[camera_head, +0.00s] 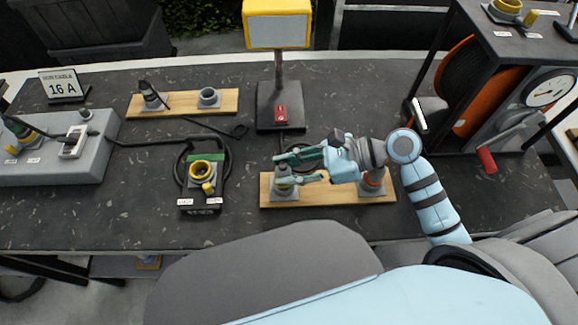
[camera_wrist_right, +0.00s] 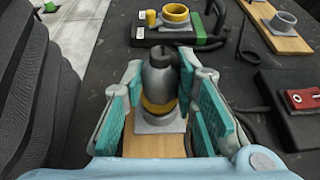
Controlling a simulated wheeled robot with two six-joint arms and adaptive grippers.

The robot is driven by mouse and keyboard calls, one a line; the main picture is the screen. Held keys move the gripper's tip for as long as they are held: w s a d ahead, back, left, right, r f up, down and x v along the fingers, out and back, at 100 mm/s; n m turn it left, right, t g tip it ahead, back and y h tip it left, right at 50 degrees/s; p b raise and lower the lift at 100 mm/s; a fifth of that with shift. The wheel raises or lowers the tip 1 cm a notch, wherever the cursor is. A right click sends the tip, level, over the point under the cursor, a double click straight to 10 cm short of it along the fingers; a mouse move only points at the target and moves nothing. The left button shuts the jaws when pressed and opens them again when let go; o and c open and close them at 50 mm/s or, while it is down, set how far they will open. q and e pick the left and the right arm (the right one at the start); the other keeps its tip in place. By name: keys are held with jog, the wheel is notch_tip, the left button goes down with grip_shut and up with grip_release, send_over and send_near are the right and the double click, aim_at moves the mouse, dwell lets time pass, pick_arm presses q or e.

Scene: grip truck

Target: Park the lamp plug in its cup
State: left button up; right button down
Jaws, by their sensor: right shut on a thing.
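My right gripper (camera_head: 298,168) is over the left end of the near wooden board (camera_head: 328,203). Its teal fingers are shut on a dark grey plug with a yellow band (camera_wrist_right: 159,84), seen between them in the right wrist view. The plug stands upright over a grey square base (camera_wrist_right: 160,122) on the board. Whether it is fully seated in a cup there is hidden by the fingers. In the head view the fingers cover most of the plug. The yellow lamp (camera_head: 278,25) stands behind on a dark base with a red switch (camera_head: 281,114). My left gripper is not in view.
A second board (camera_head: 185,110) at the back holds a dark plug (camera_head: 150,95) and an empty grey cup (camera_head: 208,97). A yellow-ringed socket (camera_head: 201,171) sits left of my gripper. A grey supply box (camera_head: 98,160) is far left, a cable reel (camera_head: 468,85) right. Cables cross the table.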

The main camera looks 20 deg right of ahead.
aim_at(290, 169)
jog(key=shift+f, duration=0.25)
jog(key=c, duration=0.9)
grip_release()
notch_tip(290, 169, up, 5)
jog(key=p, duration=0.7)
dwell(0.3)
